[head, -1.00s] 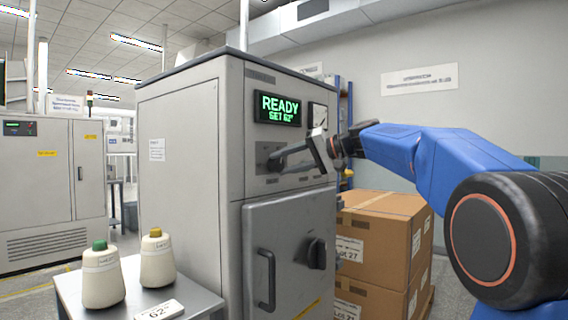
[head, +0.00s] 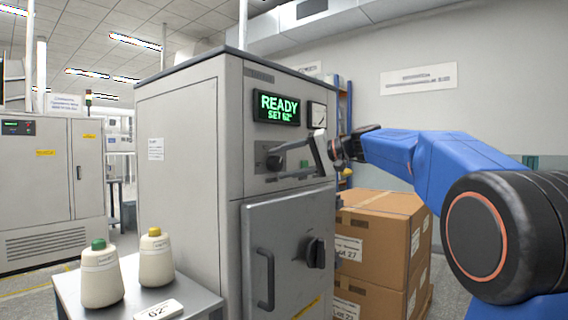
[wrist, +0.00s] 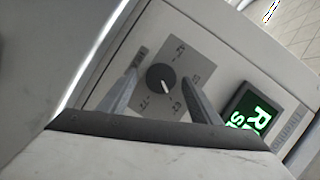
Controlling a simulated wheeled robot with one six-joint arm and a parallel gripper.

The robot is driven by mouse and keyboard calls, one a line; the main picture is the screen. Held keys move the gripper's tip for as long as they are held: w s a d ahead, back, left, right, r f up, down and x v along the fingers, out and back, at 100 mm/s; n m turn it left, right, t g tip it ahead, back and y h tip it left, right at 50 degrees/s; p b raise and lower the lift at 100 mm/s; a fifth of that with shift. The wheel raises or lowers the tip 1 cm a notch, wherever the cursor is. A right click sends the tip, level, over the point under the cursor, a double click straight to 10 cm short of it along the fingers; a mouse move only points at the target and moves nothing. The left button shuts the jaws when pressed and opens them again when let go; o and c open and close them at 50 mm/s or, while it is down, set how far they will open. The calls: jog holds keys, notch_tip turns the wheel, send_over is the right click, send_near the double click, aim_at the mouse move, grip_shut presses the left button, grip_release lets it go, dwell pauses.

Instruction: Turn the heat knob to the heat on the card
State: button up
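The dark round heat knob (head: 274,161) is on the front of the grey cabinet; it also shows in the wrist view (wrist: 161,77), on a grey dial plate with small numbers. Its white pointer mark points down and slightly right in the wrist view. My gripper (head: 272,166) is open in front of the panel, its fingers apart with the knob between them; a gap shows on both sides in the wrist view (wrist: 164,82). The white card (head: 159,311) on the small table reads 62°. The green display (head: 277,108) reads READY, SET 62°.
Two thread cones with green (head: 102,275) and yellow (head: 156,258) tops stand on the small metal table (head: 205,300). Below the knob is a cabinet door with a handle (head: 266,280) and dark latch (head: 315,252). Cardboard boxes (head: 385,235) stand at the right.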

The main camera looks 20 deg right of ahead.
jog(key=shift+s, duration=0.1)
jog(key=v, duration=1.7)
jog(key=shift+s+d, duration=0.1)
jog(key=s+a+f+g+h, duration=0.1)
jog(key=s+a+f+h, duration=0.1)
jog(key=s+a+f, duration=0.45)
jog(key=s+a+f+m+g+h, duration=0.1)
jog(key=s+f+h, duration=0.15)
jog(key=f, duration=0.65)
jog(key=s+a+f+g+h, duration=0.1)
jog(key=s+a+f+h, duration=0.1)
jog(key=s+a+f, duration=0.4)
jog(key=s+d+f+n+h, duration=0.1)
jog(key=s+d+f+h, duration=0.2)
jog(key=s+f, duration=0.6)
jog(key=s+d+f+n+g+h, duration=0.1)
jog(key=s+d+f+n+h, duration=0.1)
jog(key=s+f, duration=0.8)
notch_tip(320, 180, down, 8)
jog(key=shift+d+f+h, duration=0.2)
jog(key=shift+d+h, duration=0.2)
jog(key=shift+h, duration=0.15)
